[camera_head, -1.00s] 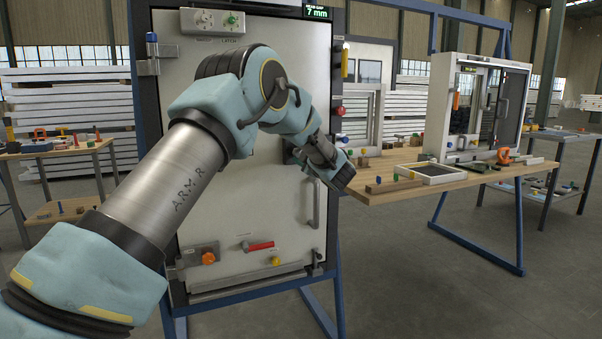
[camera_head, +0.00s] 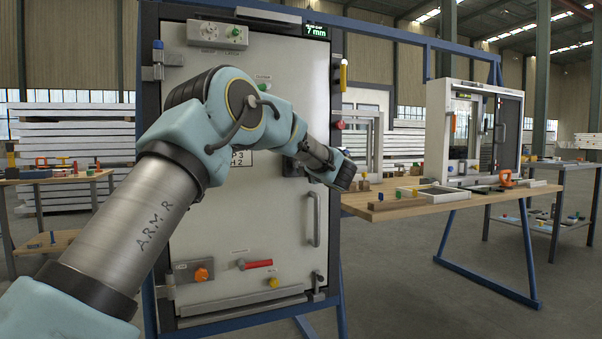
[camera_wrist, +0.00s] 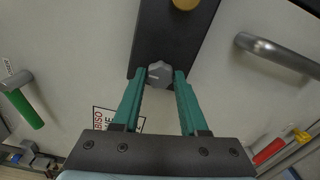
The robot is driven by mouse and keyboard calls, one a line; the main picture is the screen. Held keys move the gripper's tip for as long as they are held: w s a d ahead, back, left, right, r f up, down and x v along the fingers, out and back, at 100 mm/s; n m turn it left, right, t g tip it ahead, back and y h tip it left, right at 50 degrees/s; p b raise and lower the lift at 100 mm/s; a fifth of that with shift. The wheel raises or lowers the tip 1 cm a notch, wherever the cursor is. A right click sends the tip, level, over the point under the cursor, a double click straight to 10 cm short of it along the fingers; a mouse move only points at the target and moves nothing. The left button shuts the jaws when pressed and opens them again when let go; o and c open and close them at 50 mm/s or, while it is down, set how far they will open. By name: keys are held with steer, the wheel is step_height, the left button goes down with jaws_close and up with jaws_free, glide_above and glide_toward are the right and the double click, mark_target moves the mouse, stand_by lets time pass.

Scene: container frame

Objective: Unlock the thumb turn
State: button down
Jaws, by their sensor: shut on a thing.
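The thumb turn (camera_wrist: 159,75) is a small grey faceted knob on a black plate (camera_wrist: 172,35) fixed to the pale door panel. In the wrist view, my gripper (camera_wrist: 161,72) has its two teal fingers on either side of the knob, closed on it near their tips. A brass-coloured round part (camera_wrist: 185,3) sits on the same plate, cut off by the top edge. In the head view, the door (camera_head: 235,200) stands upright in its dark frame; my arm reaches across it, and the thumb turn and fingertips are hidden there.
A grey pull handle (camera_head: 317,218) is on the door, below my wrist. A red-handled lever (camera_head: 256,264), an orange knob (camera_head: 201,274) and a yellow knob (camera_head: 273,282) are low on the door. A wooden bench (camera_head: 450,195) with parts and a framed window unit stands to the right.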

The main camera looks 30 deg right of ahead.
stand_by(0.5)
steer(key=shift+c, duration=2.2)
jaws_free()
steer(key=s+a, duration=0.1)
steer(key=s, duration=0.9)
steer(key=shift+s+a+b, duration=0.15)
steer(key=shift+s+b, duration=0.2)
steer(key=shift+b, duration=0.05)
